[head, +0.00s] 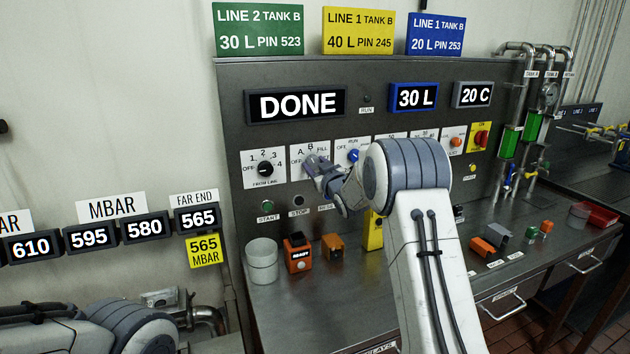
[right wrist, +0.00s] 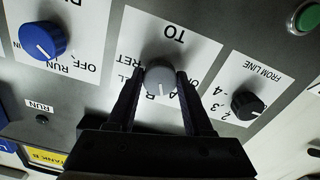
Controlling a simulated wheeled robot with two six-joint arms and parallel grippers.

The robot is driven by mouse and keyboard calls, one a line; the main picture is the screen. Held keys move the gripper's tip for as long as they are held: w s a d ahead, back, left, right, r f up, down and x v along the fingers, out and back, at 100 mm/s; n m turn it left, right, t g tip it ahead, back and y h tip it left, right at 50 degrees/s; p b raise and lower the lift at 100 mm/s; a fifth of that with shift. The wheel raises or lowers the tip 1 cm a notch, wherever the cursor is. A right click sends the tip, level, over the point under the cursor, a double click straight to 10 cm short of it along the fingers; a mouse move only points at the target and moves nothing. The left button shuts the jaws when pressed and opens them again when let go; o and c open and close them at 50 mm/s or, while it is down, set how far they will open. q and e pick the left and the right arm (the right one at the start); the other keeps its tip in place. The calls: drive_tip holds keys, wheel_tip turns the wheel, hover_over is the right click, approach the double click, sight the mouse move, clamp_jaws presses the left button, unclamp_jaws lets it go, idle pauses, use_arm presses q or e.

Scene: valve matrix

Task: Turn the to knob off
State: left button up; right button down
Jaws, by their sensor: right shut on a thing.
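The TO knob (right wrist: 161,78) is a small grey dial on a white plate (head: 297,173), seen upside down in the right wrist view. My right gripper (right wrist: 160,88) is shut on it, one dark finger on each side. The knob's white mark points down in that view, toward the lettered edge with A and B; the exact position it points to is unclear. In the head view my right gripper (head: 320,172) covers the knob. My left gripper is not in view; only part of my left arm shows at lower left.
The black FROM LINE knob (right wrist: 247,105) and the blue RUN/OFF knob (right wrist: 42,40) sit close on either side. START (head: 267,205) and STOP (head: 298,201) buttons lie below the panel dials. A DONE display (head: 297,104) is above. A white cup (head: 262,262) stands on the bench.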

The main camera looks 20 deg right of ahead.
drive_tip(key=n+b, duration=0.8)
drive_tip(key=b, duration=0.2)
drive_tip(key=shift+f+b, duration=0.2)
drive_tip(key=shift+b, duration=0.1)
drive_tip(key=shift+r+n+b, duration=0.2)
drive_tip(key=shift+n+b, duration=1.5)
drive_tip(key=shift+n, duration=0.5)
drive_tip(key=shift+c, duration=1.5)
unclamp_jaws()
drive_tip(key=s+b, duration=0.2)
drive_tip(key=s, duration=0.8)
drive_tip(key=shift+s+d+b, duration=0.2)
drive_tip(key=shift+s+b, duration=0.05)
drive_tip(key=shift+b, duration=0.1)
